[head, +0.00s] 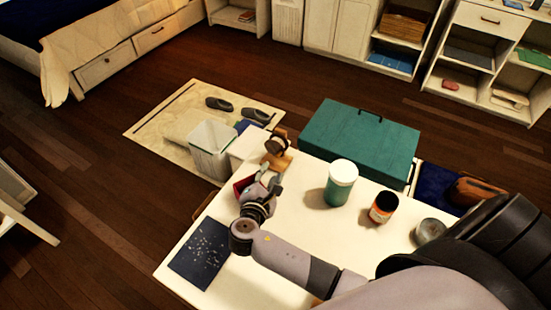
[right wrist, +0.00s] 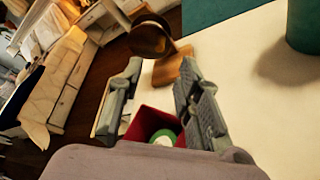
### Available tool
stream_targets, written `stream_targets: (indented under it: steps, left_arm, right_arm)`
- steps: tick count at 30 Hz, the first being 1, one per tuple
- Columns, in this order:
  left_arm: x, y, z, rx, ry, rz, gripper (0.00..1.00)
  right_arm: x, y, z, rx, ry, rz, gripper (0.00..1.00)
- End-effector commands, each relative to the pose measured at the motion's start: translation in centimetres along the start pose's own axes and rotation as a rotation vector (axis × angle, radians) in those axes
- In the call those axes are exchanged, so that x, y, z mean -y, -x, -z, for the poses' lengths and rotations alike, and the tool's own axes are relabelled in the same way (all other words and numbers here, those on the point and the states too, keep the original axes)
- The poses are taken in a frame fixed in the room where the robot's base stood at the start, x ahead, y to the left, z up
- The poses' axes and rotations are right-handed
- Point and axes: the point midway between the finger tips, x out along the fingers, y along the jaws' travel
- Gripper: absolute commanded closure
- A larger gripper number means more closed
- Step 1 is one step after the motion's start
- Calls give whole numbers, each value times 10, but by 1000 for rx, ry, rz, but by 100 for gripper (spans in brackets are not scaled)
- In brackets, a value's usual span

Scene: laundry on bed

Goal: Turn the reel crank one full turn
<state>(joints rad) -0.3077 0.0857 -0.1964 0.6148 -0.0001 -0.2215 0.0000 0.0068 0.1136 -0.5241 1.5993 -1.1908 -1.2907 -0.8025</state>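The reel (head: 275,146) is a dark brown round part on an orange-brown wooden base near the far left edge of the white table. In the right wrist view the reel (right wrist: 150,38) stands ahead of the fingertips, with its wooden base (right wrist: 170,68) beside it. The crank cannot be clearly told apart from the reel. My right gripper (head: 267,184) is just on the near side of the reel; in the right wrist view it (right wrist: 160,72) is open, its fingers apart and nothing held between them. My left gripper is not in view.
A red box (head: 240,187) lies below my right gripper; a green-and-white round item (right wrist: 163,137) is inside it. The white table (head: 285,225) also bears a green jar (head: 340,183), an orange-labelled jar (head: 383,207), a tin (head: 430,231) and a dark blue speckled mat (head: 203,252). A teal case (head: 365,140) stands behind.

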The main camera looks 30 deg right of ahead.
Motion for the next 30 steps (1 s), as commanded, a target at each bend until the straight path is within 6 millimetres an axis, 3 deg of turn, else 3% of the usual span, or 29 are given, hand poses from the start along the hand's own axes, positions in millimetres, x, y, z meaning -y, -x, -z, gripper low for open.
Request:
stream_targets:
  steps: [6, 12, 24, 30]
  left_arm:
    - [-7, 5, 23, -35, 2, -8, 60]
    - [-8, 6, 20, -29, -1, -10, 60]
    - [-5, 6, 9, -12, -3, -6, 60]
    - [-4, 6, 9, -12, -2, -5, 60]
  right_arm:
    - [-1, -45, -1, 2, 1, 0, 68]
    - [0, -68, 0, -1, 1, 1, 68]
    - [0, -75, 0, -1, -1, 1, 68]
    - [0, -75, 0, -1, 0, 1, 82]
